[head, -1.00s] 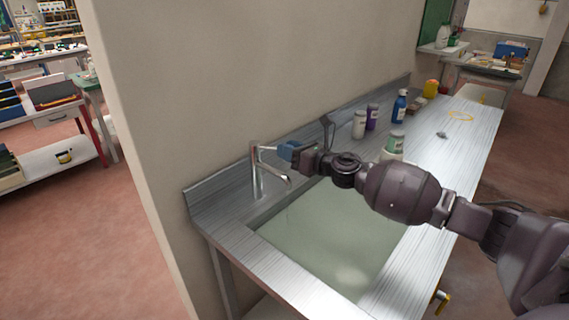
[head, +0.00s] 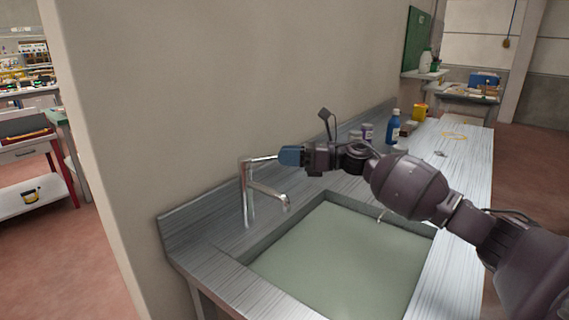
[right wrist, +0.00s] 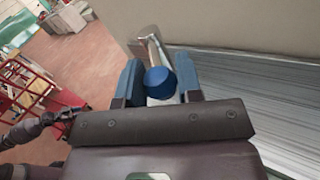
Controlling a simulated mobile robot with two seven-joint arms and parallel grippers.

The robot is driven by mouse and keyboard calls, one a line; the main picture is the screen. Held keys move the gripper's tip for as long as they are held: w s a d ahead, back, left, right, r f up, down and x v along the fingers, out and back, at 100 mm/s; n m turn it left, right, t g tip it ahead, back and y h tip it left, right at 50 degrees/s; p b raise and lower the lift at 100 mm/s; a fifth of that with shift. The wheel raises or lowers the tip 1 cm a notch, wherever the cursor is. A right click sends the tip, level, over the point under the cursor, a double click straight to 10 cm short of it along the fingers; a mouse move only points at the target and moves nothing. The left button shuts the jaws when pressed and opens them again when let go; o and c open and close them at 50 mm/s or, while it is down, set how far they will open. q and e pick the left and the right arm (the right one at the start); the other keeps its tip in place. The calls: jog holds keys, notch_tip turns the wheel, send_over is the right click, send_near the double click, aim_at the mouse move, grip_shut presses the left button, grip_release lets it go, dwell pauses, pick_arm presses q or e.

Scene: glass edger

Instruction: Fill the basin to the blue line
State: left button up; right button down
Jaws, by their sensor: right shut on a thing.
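The basin (head: 258,251) is set into the metal counter. A pale green, level surface covers its inside, with some wall showing above it in the head view. I cannot make out a blue line. The chrome tap (head: 248,200) stands at its back left corner, its spout (head: 270,193) over the basin edge. No stream shows below the spout. My right gripper (head: 290,156) is at the tap's top lever (head: 263,159), shut on it. The right wrist view shows a blue cap (right wrist: 160,81) between the fingers (right wrist: 159,84).
A blue bottle (head: 393,128), a purple-labelled jar (head: 366,131) and a yellow container (head: 420,111) stand farther along the counter (head: 455,160). A wall (head: 220,90) rises behind the tap. My right arm crosses above the basin's right part.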

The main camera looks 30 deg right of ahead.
jog(key=shift+w+d+r, duration=0.1)
jog(key=shift+w, duration=0.05)
dwell(0.4)
jog(key=c, duration=0.8)
grip_release()
jog(key=v, duration=1)
jog(key=shift+d, duration=0.4)
